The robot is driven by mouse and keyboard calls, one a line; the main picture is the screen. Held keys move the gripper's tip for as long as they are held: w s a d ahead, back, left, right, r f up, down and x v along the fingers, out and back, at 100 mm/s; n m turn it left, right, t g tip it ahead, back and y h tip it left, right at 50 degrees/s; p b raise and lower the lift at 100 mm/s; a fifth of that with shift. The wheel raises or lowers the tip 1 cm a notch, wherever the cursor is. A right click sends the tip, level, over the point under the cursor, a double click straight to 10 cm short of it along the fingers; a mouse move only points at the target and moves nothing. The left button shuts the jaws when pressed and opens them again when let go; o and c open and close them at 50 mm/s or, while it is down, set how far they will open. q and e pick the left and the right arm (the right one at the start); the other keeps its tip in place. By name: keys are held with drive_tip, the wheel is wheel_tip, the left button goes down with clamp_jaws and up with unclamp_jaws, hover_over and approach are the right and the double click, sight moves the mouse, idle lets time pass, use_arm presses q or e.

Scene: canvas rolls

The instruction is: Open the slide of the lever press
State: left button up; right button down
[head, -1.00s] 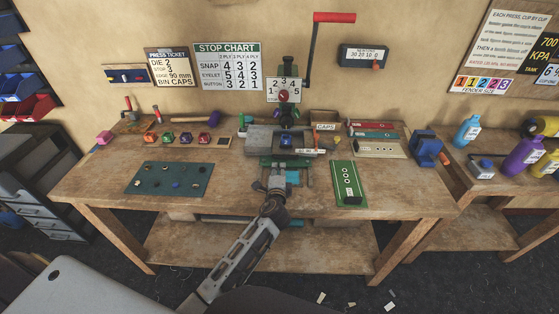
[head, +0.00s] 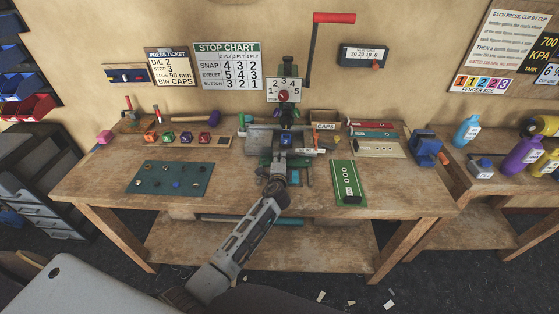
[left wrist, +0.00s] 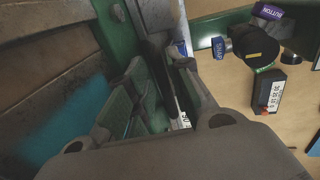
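The lever press (head: 287,92) stands at the back middle of the bench, with a green column, a dial marked 1 to 5 and a red-handled lever (head: 334,17) raised on its right. Its grey and green base (head: 258,138) is partly hidden by my left arm. My left gripper (head: 279,160) is over the front of that base. In the left wrist view, its two fingers (left wrist: 158,72) stand apart, with green and grey press parts close around and beyond them. I cannot tell whether they touch the slide. My right gripper is out of view.
A teal mat (head: 150,180) with small parts lies left of the press. A green strip (head: 344,178) with a black block lies to the right. A CAPS bin (head: 324,118) and a blue device (head: 427,149) stand further back and right. The bench front is clear.

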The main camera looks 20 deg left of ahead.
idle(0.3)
use_arm(q)
clamp_jaws()
